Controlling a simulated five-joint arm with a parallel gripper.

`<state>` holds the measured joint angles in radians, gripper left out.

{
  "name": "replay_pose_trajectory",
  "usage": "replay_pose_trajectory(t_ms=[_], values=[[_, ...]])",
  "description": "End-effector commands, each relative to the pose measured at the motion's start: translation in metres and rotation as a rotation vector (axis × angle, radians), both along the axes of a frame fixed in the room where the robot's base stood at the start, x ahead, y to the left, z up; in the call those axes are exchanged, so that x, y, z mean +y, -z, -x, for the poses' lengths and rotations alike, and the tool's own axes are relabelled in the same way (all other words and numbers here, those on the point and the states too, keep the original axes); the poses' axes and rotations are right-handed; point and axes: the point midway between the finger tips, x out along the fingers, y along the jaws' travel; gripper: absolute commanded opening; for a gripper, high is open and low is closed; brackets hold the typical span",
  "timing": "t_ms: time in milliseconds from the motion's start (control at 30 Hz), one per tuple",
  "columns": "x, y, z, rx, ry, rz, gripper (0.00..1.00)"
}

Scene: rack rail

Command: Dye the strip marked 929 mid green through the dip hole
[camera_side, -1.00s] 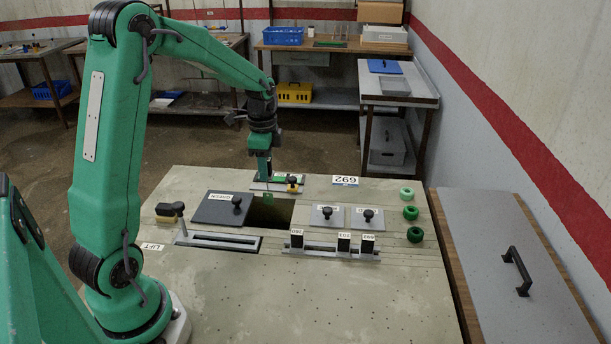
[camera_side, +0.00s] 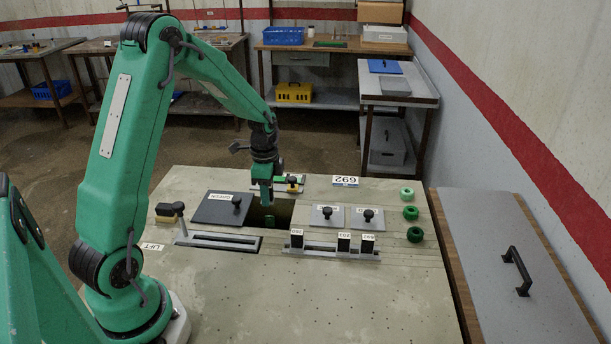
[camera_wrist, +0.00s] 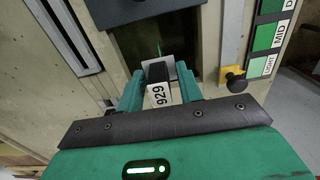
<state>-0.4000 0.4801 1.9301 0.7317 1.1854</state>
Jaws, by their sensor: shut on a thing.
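My gripper (camera_side: 266,200) is shut on the strip marked 929 (camera_wrist: 160,94), whose white label faces the wrist camera between the jaws. The gripper is over the dip hole (camera_side: 286,210), a dark opening in the bench; it also shows in the wrist view (camera_wrist: 204,45). A small green patch (camera_side: 269,220) shows below the jaws, within the hole's outline. How deep the strip reaches is unclear. The dark lid (camera_side: 215,209) sits left of the hole. The shade chart (camera_wrist: 268,38) reads LIGHT and MID, with a third part cut off. A yellow-and-black knob (camera_wrist: 232,77) is beside LIGHT.
A rail (camera_side: 320,247) in front holds several black-topped, labelled pieces. Two small knobbed lids (camera_side: 327,216) (camera_side: 368,217) lie right of the hole. A lever (camera_side: 179,212) and slot marked LIFT are front left. Green rings (camera_side: 410,212) line the right edge. The front bench is clear.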

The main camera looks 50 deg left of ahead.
Motion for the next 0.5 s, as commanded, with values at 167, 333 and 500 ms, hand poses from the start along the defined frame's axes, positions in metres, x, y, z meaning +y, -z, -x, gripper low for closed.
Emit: replay_pose_trajectory(t_ms=[167,333,500], values=[[0.0,0.016,0.0,0.002,0.0,0.001,0.19],[0.0,0.03,0.0,0.002,0.0,0.001,0.19],[0.0,0.044,0.0,0.001,0.0,0.001,0.19]])
